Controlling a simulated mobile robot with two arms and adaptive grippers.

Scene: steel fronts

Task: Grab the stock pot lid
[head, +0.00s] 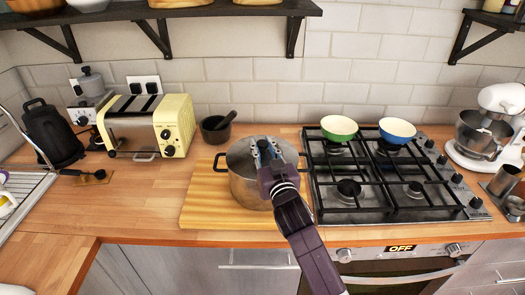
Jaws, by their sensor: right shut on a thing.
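A steel stock pot (247,190) with two dark side handles stands on a wooden board near the middle of the counter. Its grey lid (240,157) covers the top, partly hidden behind my gripper; whether it rests fully on the rim or sits slightly above it, I cannot tell. My right gripper (264,148) comes in from the lower right and points down over the middle of the lid. It is shut on the lid, and its fingers hide the lid's knob. My left gripper is not in view.
The wooden board (200,209) lies under the pot. A gas hob (385,205) with a green bowl (339,128) and a blue bowl (397,130) is close on the right. A dark mortar (215,130) and cream toaster (150,128) stand behind left. A shelf (200,13) hangs above.

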